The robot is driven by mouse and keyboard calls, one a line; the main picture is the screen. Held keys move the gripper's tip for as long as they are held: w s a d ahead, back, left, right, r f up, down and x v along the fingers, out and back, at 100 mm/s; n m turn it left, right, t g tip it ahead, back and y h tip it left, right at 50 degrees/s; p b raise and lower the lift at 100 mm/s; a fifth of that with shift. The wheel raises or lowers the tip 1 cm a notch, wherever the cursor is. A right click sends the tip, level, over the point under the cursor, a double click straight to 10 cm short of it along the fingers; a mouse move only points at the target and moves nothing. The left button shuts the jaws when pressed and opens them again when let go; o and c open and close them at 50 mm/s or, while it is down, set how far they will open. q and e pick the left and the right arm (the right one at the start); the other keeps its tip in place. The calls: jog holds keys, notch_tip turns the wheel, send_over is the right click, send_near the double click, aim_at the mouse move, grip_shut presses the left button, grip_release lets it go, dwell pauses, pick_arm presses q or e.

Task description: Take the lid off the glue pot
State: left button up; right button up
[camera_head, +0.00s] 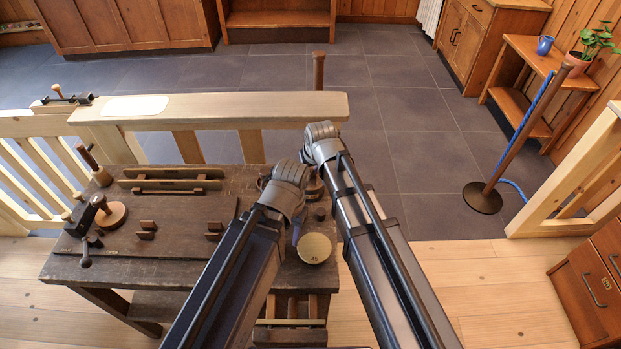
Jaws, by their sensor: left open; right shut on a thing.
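My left gripper (290,174) is over the right part of the dark workbench (160,215), and its wrist hides its fingers. It is open. My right gripper (320,138) is just beyond it, near the right end of the pale rail. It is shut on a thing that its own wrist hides. Dark parts show between and beside the two grippers, but I cannot make out which belong to the glue pot or its lid. The pot and lid are mostly or wholly hidden behind my arms.
A round brass-coloured disc (314,248) marked 45 is at the bench's right edge. A turned wooden piece (111,214) and small blocks lie on the left. The pale rail (215,107) runs along the back. A rope post (522,130) stands right, on open floor.

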aim_at(311, 173)
grip_shut()
pick_arm(q)
notch_tip(311, 173, up, 10)
jog(key=p, duration=1)
pick_arm(e)
notch_tip(311, 173, up, 10)
